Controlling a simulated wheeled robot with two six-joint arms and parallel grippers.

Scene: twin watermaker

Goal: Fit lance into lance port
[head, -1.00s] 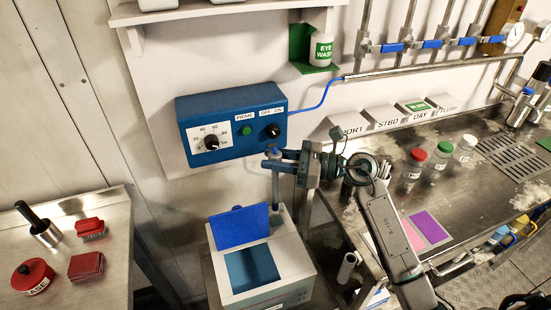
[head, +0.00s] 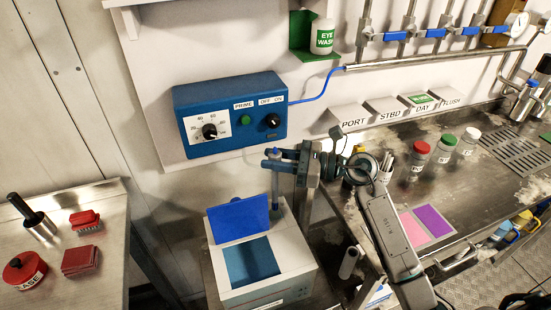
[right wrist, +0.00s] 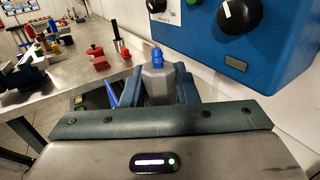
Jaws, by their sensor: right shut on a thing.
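My right gripper (head: 273,159) is shut on the lance (head: 276,178), a thin upright grey rod with a blue top. In the right wrist view the lance (right wrist: 157,78) shows as a grey body with a blue tip between the two blue fingers. The lance hangs over the back right part of a white tank (head: 300,262), beside its raised blue lid (head: 238,220). The lance's lower end is close to the tank top. The port itself is not clear, and I cannot tell whether the tip is in it. My left gripper is not in view.
A blue control box (head: 232,112) is on the wall just behind the gripper. A steel bench (head: 455,190) with capped bottles (head: 443,152) stands right. A side table (head: 105,210) with red items stands left. Blue-handled valves (head: 433,33) line the pipes above.

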